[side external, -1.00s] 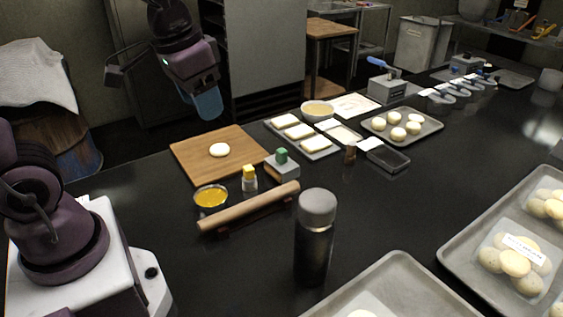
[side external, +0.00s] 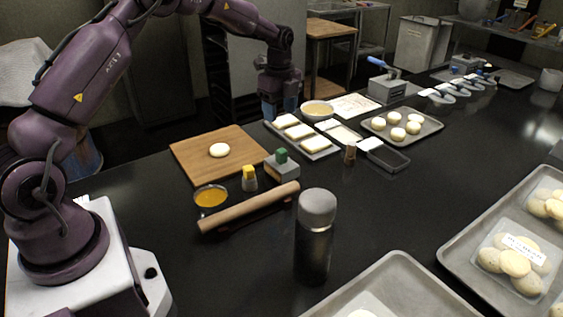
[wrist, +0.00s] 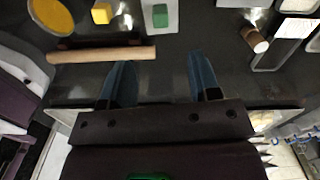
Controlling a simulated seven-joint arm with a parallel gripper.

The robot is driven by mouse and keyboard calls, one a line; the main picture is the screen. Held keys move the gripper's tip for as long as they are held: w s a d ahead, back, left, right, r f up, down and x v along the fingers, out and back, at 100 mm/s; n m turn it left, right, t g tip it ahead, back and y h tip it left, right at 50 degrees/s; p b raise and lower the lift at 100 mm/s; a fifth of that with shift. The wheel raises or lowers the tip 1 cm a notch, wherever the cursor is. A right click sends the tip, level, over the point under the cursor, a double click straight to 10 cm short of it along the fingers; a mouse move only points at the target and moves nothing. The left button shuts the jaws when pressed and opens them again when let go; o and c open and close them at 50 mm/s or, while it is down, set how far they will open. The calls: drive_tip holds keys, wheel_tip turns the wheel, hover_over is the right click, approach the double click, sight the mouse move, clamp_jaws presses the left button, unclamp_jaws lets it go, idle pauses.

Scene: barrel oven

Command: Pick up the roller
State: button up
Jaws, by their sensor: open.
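The roller, a wooden rolling pin (side external: 248,207), lies at an angle on a dark stand at the front of the black counter. It also shows in the wrist view, where the rolling pin (wrist: 100,54) lies across the upper left. My gripper (side external: 281,110) hangs above the back of the counter near the bread tray, well away from the rolling pin. In the wrist view my gripper (wrist: 161,80) has its two blue fingers spread wide with nothing between them.
A dark bottle with a grey cap (side external: 314,250) stands right of the roller. A wooden board (side external: 195,163) holds dough.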

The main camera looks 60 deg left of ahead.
sight(281, 150)
drive_tip(key=shift+m, duration=0.5)
drive_tip(key=f, duration=1.3)
drive_tip(key=shift+w+d, duration=0.1)
drive_tip(key=shift+d, duration=0.15)
drive_tip(key=c, duration=0.9)
